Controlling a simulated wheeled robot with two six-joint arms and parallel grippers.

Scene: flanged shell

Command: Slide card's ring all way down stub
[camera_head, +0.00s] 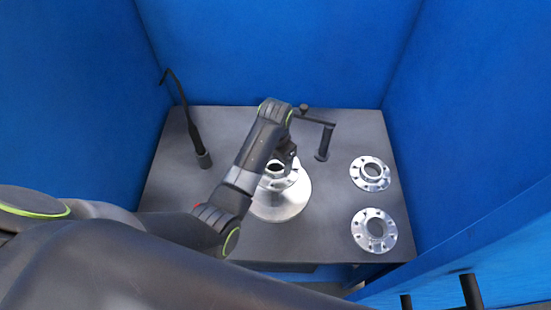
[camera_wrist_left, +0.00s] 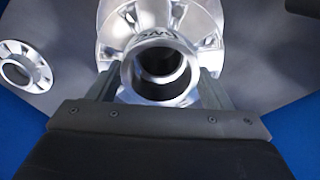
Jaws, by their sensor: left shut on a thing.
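No card is recognisable in either view. A shiny metal flanged shell (camera_head: 283,203) with a broad round base stands mid-table. My left gripper (camera_head: 283,162) is at its top, partly hidden by my own arm. In the left wrist view, the two fingers of my left gripper (camera_wrist_left: 155,88) are shut on either side of a round metal neck (camera_wrist_left: 160,70) with an open bore. A lettered metal flange (camera_wrist_left: 120,35) lies right behind the neck; I cannot tell whether they are one part. My right gripper is not in view.
Two loose metal flanges (camera_head: 370,173) (camera_head: 374,230) lie on the right of the dark table (camera_head: 185,225). A black post with a side arm (camera_head: 323,142) stands at the back right, a thin black hooked stand (camera_head: 197,140) at the left. Blue walls enclose the table.

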